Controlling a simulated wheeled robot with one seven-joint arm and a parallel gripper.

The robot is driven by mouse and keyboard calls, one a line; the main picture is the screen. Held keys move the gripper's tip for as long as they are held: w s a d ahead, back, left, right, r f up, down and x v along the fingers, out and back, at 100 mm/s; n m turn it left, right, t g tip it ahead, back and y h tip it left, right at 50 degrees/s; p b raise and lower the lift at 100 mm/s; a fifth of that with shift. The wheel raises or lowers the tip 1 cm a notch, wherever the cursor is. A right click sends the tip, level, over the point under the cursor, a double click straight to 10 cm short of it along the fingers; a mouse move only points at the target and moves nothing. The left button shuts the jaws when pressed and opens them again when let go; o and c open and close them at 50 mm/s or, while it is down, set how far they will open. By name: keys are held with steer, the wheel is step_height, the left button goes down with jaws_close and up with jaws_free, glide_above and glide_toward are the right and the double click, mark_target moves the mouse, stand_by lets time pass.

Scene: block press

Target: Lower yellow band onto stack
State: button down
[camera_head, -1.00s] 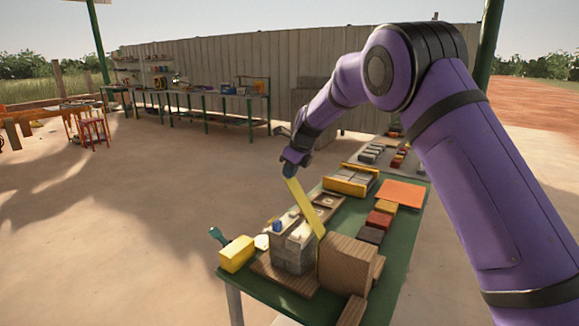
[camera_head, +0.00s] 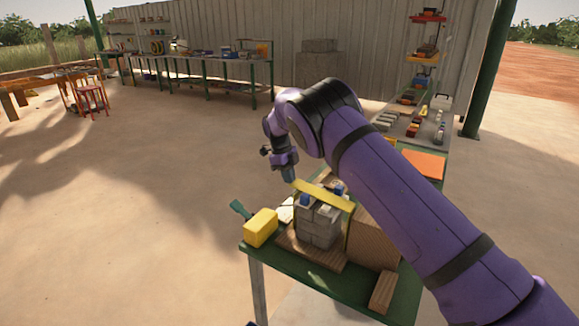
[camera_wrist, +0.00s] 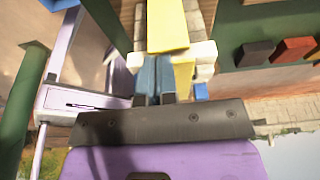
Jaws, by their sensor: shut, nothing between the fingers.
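The yellow band (camera_head: 325,196) lies at a slight slant over the top of the grey block stack (camera_head: 318,232). The stack stands on a wooden board (camera_head: 306,253); small blue pieces show at its top. My gripper (camera_head: 289,177) is at the band's left end, with its fingers pointing down. In the wrist view, my gripper's blue fingers (camera_wrist: 156,77) are shut together at the near end of the band (camera_wrist: 167,25), with no gap seen. A second yellow strip (camera_wrist: 183,80) shows beside the fingers. I cannot tell whether the band rests fully on the stack.
A large wooden block (camera_head: 374,240) stands right of the stack. A yellow block (camera_head: 261,228) and a teal handle (camera_head: 239,209) are at the left edge of the green table (camera_head: 290,268). A small wooden piece (camera_head: 383,292) lies in front; an orange sheet (camera_head: 424,164) lies behind.

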steer(key=shift+w+a+f, duration=0.1)
steer(key=shift+a+f, duration=0.05)
steer(key=shift+f, duration=1.2)
